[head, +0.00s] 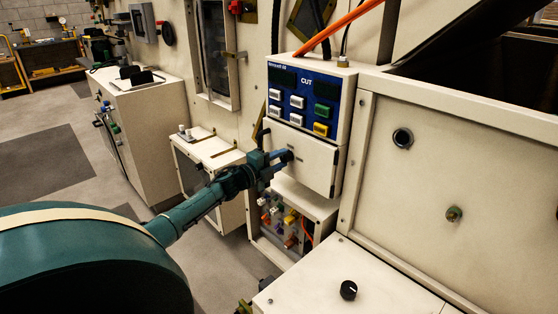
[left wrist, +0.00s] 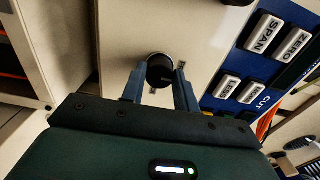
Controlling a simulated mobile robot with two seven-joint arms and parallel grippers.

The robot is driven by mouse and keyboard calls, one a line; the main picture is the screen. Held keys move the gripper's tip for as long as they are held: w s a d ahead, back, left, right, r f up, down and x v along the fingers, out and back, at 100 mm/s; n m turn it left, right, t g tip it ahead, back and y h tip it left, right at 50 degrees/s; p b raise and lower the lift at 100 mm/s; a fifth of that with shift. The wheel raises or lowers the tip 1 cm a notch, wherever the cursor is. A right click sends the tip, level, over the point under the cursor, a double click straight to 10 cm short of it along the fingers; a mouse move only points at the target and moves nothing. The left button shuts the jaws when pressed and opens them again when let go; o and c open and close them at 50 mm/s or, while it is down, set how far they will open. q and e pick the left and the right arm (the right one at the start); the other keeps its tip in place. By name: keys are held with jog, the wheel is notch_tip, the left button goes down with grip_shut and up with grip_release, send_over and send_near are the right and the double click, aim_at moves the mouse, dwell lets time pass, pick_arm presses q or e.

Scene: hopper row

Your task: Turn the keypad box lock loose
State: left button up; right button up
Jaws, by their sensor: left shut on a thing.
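The keypad box (head: 305,165) is a cream box on the wall with a blue panel of white, green and yellow buttons marked CUT above a plain cream cover. The lock (left wrist: 160,68) is a round black knob on that cover, near its left side in the head view. My left gripper (head: 283,159) reaches it from the left. In the left wrist view its two blue-grey fingers stand on either side of the knob, shut on it. The fingers hide part of the knob in the head view. My right gripper is not in view.
An open compartment with coloured connectors (head: 284,220) lies below the keypad box. A large cream housing (head: 450,170) stands close on the right, with a low surface bearing a black knob (head: 348,290) in front. Cream cabinets stand to the left. Orange cables rise above the box.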

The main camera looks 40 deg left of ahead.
pick_arm(q)
jog(key=o, duration=1)
jog(key=s, duration=0.8)
jog(key=s+a+p, duration=0.1)
jog(key=s, duration=0.4)
jog(key=shift+s, duration=0.1)
